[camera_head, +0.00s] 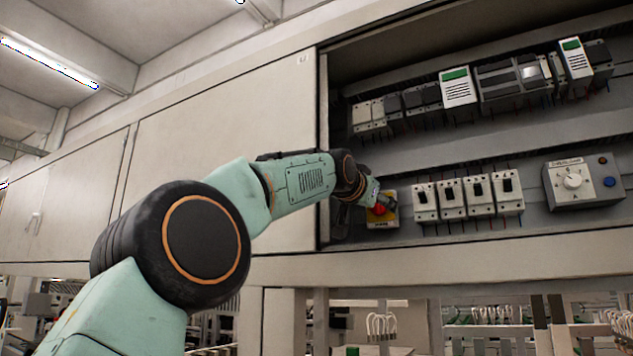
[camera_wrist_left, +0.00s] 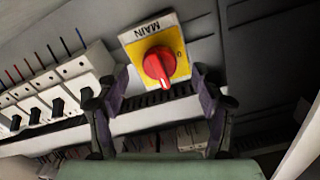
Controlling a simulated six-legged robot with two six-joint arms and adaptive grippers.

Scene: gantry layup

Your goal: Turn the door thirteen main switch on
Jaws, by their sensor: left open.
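The main switch is a red rotary knob (camera_wrist_left: 157,66) on a yellow plate (camera_wrist_left: 178,28) marked MAIN. In the wrist view the plate is tilted and the knob's pale-tipped handle points down the picture. In the head view the red knob (camera_head: 379,209) is at the lower left of the open cabinet, partly covered by my gripper. My left gripper (camera_wrist_left: 158,78) is open, with one finger on each side of the knob. I cannot tell whether the fingers touch it. My right gripper is not in view.
White breakers (camera_head: 452,198) with black levers stand right of the switch. A grey box with a white dial (camera_head: 572,180) is farther right. More modules (camera_head: 459,88) line the upper rail. The cabinet's left edge (camera_head: 323,150) is close to my left wrist.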

